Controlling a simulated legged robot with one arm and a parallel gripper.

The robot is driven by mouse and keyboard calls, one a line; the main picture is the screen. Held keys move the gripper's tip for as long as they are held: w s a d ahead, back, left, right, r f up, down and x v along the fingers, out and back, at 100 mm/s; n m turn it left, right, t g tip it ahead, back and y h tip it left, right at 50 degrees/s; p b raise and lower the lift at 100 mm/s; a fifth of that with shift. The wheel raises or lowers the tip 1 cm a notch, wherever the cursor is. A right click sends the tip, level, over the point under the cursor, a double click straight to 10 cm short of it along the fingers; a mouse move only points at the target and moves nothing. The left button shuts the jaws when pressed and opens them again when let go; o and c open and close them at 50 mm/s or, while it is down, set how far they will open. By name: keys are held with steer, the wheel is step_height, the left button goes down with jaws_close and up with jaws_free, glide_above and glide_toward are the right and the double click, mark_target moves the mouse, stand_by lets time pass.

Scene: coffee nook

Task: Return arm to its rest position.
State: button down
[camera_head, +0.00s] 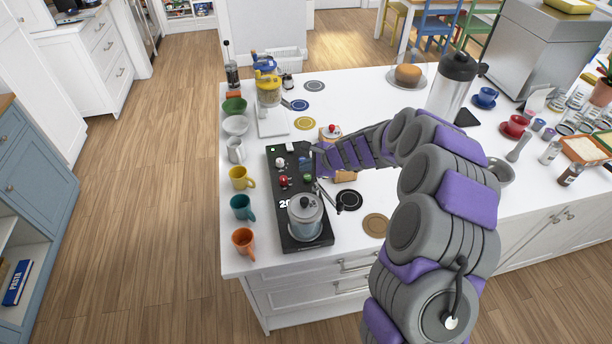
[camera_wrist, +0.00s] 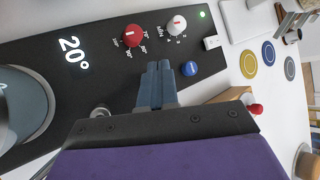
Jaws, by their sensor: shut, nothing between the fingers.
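My gripper (camera_head: 316,158) is shut and empty at the end of my raised arm, which reaches from the lower right over the white counter (camera_head: 405,215). In the wrist view its two fingers (camera_wrist: 158,70) are together, over the black heating plate (camera_wrist: 100,58). I cannot tell whether the fingers touch the button. A grey lidded pot (camera_head: 306,218) stands on the plate's near end and shows partly in the wrist view (camera_wrist: 22,108).
Yellow (camera_head: 242,178), teal (camera_head: 243,208) and orange (camera_head: 243,241) mugs line the counter's left edge. A wooden box (camera_head: 346,177) is partly hidden under my gripper. Open floor lies left of the counter.

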steer(key=shift+d+r, duration=0.3)
steer(key=shift+w, duration=0.15)
steer(key=shift+a, duration=0.1)
steer(key=shift+a+r, duration=0.1)
steer(key=shift+a, duration=0.05)
steer(key=s+r+n+g, duration=0.2)
steer(key=s+r+n, duration=0.4)
steer(key=s, duration=0.4)
steer(key=s+r+n+g, duration=0.2)
steer(key=s+r+n, duration=0.2)
steer(key=s+r, duration=0.5)
steer(key=s+d+n+h, duration=0.1)
steer(key=s+d+h, duration=0.1)
steer(key=s+d, duration=0.4)
steer(key=s+d+f+n+g+h+b, duration=0.1)
steer(key=s+d, duration=0.5)
steer(key=s, duration=0.7)
steer(key=s+d+n+g+h, duration=0.1)
steer(key=s+d+n+h, duration=0.2)
steer(key=s+d, duration=0.4)
steer(key=s+h, duration=0.1)
steer(key=s, duration=0.2)
steer(key=shift+s+f+h, duration=0.2)
steer(key=shift+s+h, duration=0.15)
steer(key=shift+h, duration=0.05)
